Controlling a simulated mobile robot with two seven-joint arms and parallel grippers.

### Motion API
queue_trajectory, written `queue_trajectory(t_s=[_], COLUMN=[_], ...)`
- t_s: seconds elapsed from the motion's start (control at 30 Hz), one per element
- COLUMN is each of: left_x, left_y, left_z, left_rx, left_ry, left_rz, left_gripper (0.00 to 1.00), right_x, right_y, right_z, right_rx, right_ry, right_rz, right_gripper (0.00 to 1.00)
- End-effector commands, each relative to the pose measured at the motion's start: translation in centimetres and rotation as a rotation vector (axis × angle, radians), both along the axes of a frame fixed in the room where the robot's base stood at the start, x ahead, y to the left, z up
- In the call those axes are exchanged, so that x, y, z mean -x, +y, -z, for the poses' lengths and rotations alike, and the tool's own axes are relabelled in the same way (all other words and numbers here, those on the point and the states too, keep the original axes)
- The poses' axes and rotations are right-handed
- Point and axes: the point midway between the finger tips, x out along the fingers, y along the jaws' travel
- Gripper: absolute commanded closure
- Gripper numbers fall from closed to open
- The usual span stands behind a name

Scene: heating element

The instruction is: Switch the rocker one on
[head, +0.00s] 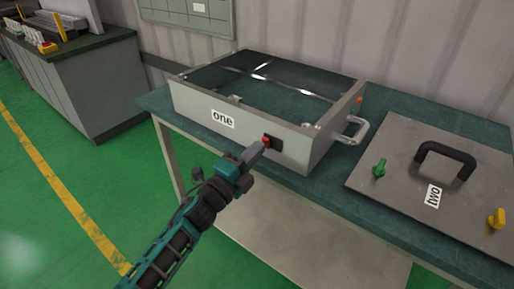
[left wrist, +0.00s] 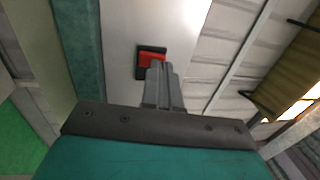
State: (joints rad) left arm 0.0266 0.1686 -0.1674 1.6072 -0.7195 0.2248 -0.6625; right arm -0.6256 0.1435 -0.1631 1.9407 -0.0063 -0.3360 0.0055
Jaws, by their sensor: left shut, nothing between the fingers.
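The rocker switch is a red rocker in a black frame on the front face of the grey box labelled "one" (head: 222,119). In the head view the red rocker (head: 267,140) shows just beyond my left gripper's tip. In the left wrist view the rocker (left wrist: 152,58) lies directly ahead of the fingers, which hide its lower part. My left gripper (head: 256,151) is shut and empty, with its tips at or very near the rocker; I cannot tell whether they touch. The rocker's position is not clear. My right gripper is not in view.
The box stands on a green-topped table (head: 335,178). A metal handle (head: 354,131) sticks out on its right side. To the right is a plate labelled "two" (head: 400,190) with a black handle, a green knob and a yellow knob. Open floor lies to the left.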

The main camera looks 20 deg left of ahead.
Motion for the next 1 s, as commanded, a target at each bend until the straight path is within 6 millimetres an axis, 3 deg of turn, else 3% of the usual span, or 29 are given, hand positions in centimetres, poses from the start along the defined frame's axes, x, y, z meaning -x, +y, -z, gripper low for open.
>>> queue_trajectory(t_s=[0.5,0.67,1.0], left_x=[-1.0,-2.0,-1.8], left_y=[-0.4,-0.7,-0.5], left_z=[-0.2,-1.3,-1.0], left_rx=[0.001,0.000,0.000], left_ry=[0.000,-0.004,-0.001], left_rz=[0.000,0.001,0.000], left_gripper=[1.00,1.00,1.00], right_x=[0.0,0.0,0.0], right_y=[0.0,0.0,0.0], right_z=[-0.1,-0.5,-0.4], right_rx=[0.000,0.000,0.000], right_ry=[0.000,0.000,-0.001], right_rz=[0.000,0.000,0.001], right_gripper=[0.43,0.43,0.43])
